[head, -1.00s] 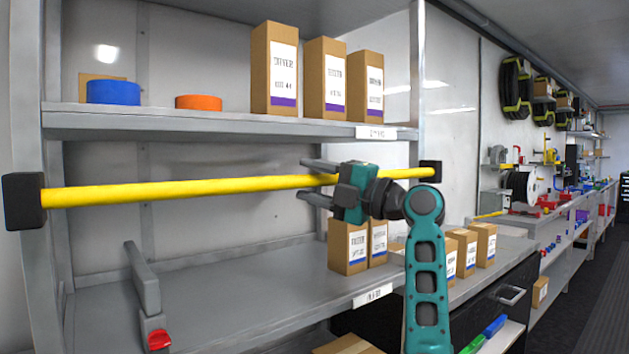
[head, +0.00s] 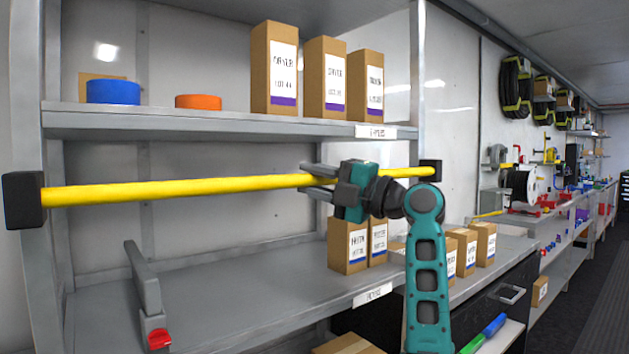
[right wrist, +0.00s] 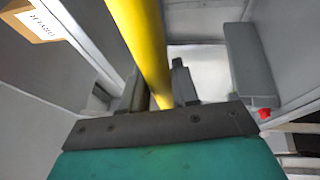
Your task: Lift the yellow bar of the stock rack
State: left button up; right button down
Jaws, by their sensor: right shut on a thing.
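The yellow bar (head: 180,188) runs across the front of the stock rack (head: 240,124), between a black end block (head: 24,201) at the left post and another (head: 431,170) at the right post. My right gripper (head: 318,181) is shut on the bar towards its right end. The right wrist view also shows the bar (right wrist: 142,40) passing between the two fingers of the gripper (right wrist: 160,88). Both bar ends appear to be at their end blocks. My left gripper is not in view.
Tall boxes (head: 325,77), a blue roll (head: 113,92) and an orange roll (head: 198,102) stand on the upper shelf. More boxes (head: 349,245) stand on the lower shelf below my right gripper. A grey upright piece with a red end (head: 159,339) stands at the lower left.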

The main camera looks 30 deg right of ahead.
notch_tip(320, 180, up, 5)
jog(key=shift+d+f+p, duration=0.1)
jog(key=shift+p, duration=0.8)
jog(key=c, duration=0.9)
grip_release()
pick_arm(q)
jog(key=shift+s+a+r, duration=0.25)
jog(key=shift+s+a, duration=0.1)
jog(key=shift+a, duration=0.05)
